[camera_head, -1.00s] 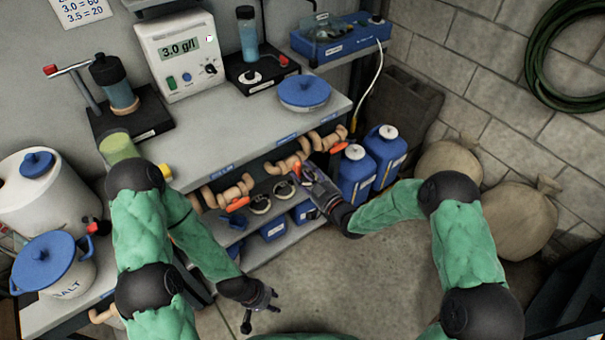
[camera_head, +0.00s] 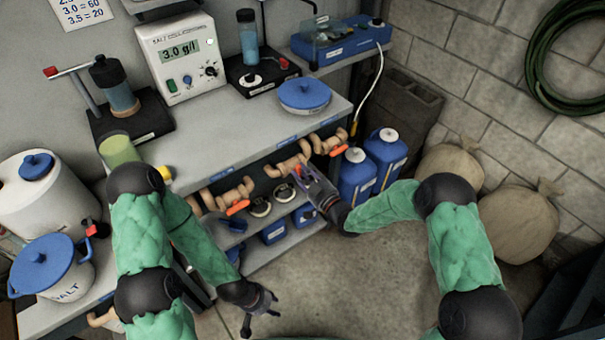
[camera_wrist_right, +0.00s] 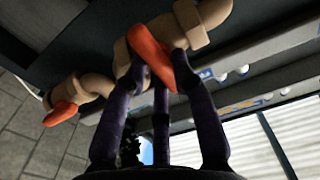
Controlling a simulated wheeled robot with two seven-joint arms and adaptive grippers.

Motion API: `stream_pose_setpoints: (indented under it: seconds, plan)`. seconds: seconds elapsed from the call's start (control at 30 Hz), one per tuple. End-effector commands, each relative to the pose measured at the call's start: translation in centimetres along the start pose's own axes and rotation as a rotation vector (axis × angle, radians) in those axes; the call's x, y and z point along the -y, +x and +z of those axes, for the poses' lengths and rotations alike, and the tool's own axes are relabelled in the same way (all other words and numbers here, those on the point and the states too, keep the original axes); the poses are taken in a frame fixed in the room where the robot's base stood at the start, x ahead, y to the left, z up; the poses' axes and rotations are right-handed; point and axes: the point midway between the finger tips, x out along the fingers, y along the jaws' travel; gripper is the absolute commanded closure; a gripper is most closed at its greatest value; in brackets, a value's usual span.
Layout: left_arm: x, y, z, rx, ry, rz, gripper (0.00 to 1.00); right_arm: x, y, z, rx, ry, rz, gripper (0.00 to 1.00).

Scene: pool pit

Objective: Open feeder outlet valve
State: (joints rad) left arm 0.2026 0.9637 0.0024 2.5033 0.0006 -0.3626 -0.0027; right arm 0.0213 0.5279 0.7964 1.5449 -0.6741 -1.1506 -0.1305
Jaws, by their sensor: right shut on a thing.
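Tan pipe valves with orange handles sit under the front edge of the bench. One valve (camera_head: 292,163) is at my right gripper (camera_head: 301,172). In the right wrist view this valve's orange handle (camera_wrist_right: 152,58) lies between the fingers of the gripper (camera_wrist_right: 160,65), which is shut on it. The handle slants across the tan pipe. Another valve with an orange handle (camera_head: 238,207) is to the left, and a third (camera_head: 337,151) is to the right. I cannot read their labels. My left gripper (camera_head: 262,311) is open and empty, low over the floor, away from the valves.
The bench (camera_head: 225,125) carries a meter reading 3.0 g/l (camera_head: 181,55) and a blue-lidded dish (camera_head: 304,96). Blue jugs (camera_head: 386,155) stand right of the valves, with sacks (camera_head: 515,220) beyond. A salt pot (camera_head: 50,265) is at left. The floor in front is clear.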

Motion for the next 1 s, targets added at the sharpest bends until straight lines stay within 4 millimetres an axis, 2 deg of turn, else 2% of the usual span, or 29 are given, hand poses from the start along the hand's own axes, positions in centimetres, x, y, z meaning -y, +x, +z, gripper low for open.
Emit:
stream_pose_setpoints:
  seconds: [0.37, 1.0]
  plan:
    - [0.23, 0.66, -0.02, 0.0, 0.0, 0.0, 0.6, 0.12, -0.04, 0.04, 0.001, -0.201, 0.002, 1.0]
    - [0.27, 0.76, -0.02, 0.0, 0.0, 0.0, 0.6, 0.62, -0.04, -0.04, 0.003, -0.805, 0.002, 1.0]
